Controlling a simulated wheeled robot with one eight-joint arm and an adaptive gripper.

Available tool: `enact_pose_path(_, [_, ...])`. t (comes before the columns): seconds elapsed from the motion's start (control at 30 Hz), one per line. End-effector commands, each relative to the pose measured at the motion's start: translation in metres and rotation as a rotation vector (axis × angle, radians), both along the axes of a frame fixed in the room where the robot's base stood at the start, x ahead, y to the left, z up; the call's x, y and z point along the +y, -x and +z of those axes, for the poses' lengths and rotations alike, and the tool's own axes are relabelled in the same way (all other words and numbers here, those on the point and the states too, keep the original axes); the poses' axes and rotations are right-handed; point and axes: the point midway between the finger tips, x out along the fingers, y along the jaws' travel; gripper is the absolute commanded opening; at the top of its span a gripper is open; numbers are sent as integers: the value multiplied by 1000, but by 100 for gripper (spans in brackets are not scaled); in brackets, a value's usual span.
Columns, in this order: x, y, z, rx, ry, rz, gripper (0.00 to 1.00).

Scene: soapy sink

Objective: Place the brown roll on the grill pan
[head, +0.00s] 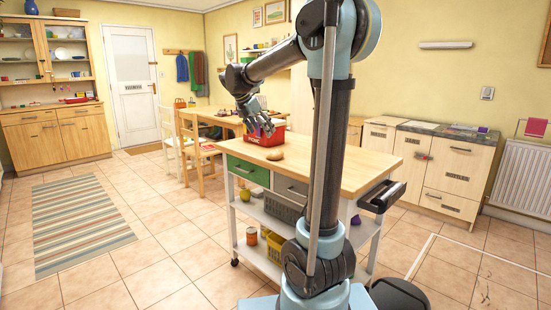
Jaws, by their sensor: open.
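A small brown roll (275,155) lies on the wooden top of the kitchen trolley (315,170). My gripper (261,131) points down above the far left part of the trolley top, open, just up and left of the roll. It overlaps a red container (273,137) in the picture; I cannot tell whether they touch. I cannot make out a grill pan in this view. My arm hides part of the trolley top.
The trolley has drawers and lower shelves with a yellow basket (272,247) and an orange can (251,236). A table with chairs (194,145) stands behind. Tiled floor to the left is clear, with a striped rug (78,222).

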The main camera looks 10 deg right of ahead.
Motion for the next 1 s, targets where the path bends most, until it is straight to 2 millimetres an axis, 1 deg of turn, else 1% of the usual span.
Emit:
enact_pose_path(0.1, [-10,-7,-19,0,-2,-4,78])
enact_pose_path(0.4, [-32,-23,-60,0,-2,-4,78])
enact_pose_path(0.53, [-37,-27,-71,0,-1,-3,78])
enact_pose_path(0.77, [-42,-30,-78,0,-2,-4,78])
enact_pose_path(0.87, [-46,-35,-86,0,-1,-4,78])
enact_pose_path(1.0, [-55,-43,-102,-1,-1,-4,78])
